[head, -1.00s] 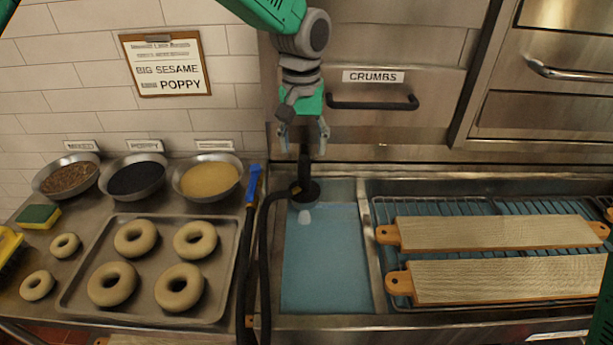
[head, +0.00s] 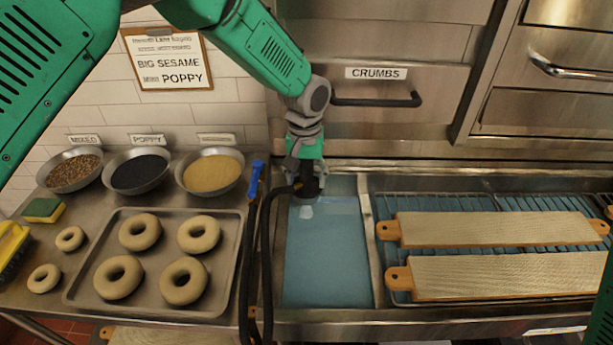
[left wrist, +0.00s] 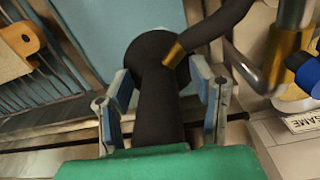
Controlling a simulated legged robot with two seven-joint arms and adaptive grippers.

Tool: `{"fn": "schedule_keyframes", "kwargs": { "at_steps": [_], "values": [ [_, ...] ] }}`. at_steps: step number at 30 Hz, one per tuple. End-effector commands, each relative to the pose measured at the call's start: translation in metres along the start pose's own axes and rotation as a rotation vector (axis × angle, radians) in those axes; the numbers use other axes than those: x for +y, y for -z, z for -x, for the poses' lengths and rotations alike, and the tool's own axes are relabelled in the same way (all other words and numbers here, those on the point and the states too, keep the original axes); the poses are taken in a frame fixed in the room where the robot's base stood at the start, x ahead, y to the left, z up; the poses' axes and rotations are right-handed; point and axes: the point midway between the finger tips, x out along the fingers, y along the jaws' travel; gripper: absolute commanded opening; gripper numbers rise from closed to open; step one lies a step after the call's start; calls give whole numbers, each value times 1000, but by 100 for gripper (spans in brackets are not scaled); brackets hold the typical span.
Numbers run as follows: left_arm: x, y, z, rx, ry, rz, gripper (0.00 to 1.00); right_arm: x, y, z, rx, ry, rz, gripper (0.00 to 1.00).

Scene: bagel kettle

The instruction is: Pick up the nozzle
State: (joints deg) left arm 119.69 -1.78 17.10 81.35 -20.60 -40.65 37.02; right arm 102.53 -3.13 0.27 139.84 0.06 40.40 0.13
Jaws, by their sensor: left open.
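The nozzle (head: 308,186) is a black piece with a wide round end, joined to a dark hose with a brass fitting. It stands over the back of the blue water basin in the head view. In the left wrist view the nozzle (left wrist: 158,95) lies between the two fingers of my left gripper (left wrist: 165,100), which is open around it, a finger on each side. In the head view my left gripper (head: 306,172) comes down from above onto the nozzle, hiding its upper part. My right gripper is not in view; only a green bit of arm shows at the right edge.
A bagel tray (head: 230,270) and topping bowls (head: 212,173) are at left. Wooden boards (head: 490,229) lie on a rack at right. A drawer handle (head: 378,100) sticks out behind.

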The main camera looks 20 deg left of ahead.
Motion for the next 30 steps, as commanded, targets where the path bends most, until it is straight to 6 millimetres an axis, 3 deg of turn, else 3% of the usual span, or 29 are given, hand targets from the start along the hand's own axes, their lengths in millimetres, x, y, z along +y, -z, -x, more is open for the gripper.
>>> {"fn": "schedule_keyframes", "kwargs": {
  "at_steps": [2,6,20,26,30],
  "values": [
    [0,0,0,0,0,0,50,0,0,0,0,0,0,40],
    [0,0,0,-1,1,0,1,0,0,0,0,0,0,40],
    [1,1,6,1,0,0,0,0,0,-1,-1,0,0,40],
    [1,1,33,4,-1,-1,0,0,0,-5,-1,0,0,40],
    [2,2,64,6,-2,1,0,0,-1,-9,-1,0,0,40]
  ]
}}
